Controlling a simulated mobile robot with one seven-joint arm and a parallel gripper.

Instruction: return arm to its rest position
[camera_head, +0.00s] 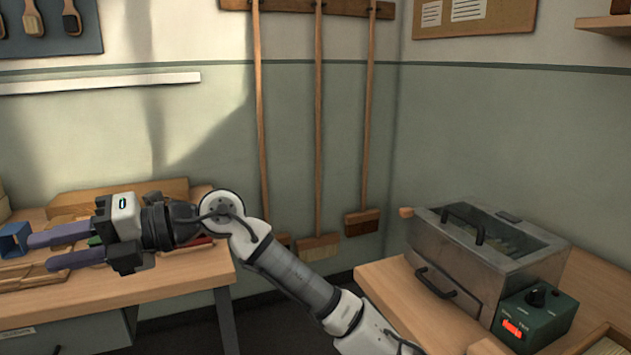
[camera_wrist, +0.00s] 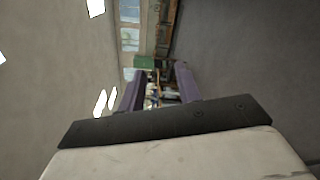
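My gripper (camera_head: 62,250) is at the left in the head view, over the wooden bench, with its two purple fingers pointing left. The fingers are apart with a gap between them, and nothing shows held there. In the wrist view the two purple fingers of my gripper (camera_wrist: 158,88) also stand apart, with only the distant room between them. My arm reaches from the lower middle of the head view up to an elbow-like joint and then left to the gripper.
A wooden bench (camera_head: 185,280) with a blue box (camera_head: 14,240) and wooden pieces lies under my gripper. At right, a metal box with a lid (camera_head: 480,262) and a green control box (camera_head: 535,318) stand on another bench. Long-handled brooms (camera_head: 318,130) hang on the wall between.

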